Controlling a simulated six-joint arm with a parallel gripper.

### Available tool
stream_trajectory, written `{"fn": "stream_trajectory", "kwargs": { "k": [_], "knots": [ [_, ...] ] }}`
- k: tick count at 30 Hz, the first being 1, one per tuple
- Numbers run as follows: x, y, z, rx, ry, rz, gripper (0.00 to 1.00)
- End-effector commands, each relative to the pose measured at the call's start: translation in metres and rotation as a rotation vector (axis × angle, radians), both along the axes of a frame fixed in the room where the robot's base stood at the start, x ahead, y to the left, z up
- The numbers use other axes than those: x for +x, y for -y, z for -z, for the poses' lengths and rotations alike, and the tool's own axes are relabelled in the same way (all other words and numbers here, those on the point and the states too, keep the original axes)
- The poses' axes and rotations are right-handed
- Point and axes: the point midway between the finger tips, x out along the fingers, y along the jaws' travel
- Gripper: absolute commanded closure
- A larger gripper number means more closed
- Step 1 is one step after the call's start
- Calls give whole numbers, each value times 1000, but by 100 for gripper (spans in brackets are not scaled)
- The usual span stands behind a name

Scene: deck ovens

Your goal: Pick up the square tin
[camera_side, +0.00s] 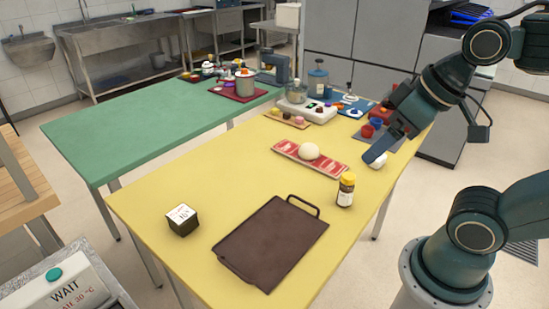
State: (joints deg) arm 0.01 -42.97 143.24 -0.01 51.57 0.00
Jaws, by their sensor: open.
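A small dark box-shaped tin with a pale top bearing dark marks (182,219) stands on the yellow table (150,187) near its front left corner. It is the only square tin I make out. My gripper (377,152) is at the table's right side, well behind and to the right of the tin. It is open, with its fingers pointing down and left, near a small white round thing (378,161). I cannot tell whether it touches that thing. The finger gap is hard to see from here.
A dark brown tray with a handle (268,245) lies right of the tin. A yellow-capped jar (346,190) stands behind the tray. A red patterned board (285,148) bears a pale ball (309,151). Several items crowd the far end. Yellow tabletop around the tin is clear.

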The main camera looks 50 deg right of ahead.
Motion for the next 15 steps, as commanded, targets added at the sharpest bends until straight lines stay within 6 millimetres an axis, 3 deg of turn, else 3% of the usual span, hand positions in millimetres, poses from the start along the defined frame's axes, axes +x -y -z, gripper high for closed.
{"fn": "stream_trajectory", "kwargs": {
  "k": [8, 15],
  "knots": [
    [7, -2, -4, -6, -6, -25, 20],
    [38, -13, -18, -25, -33, -140, 20]
  ]
}}
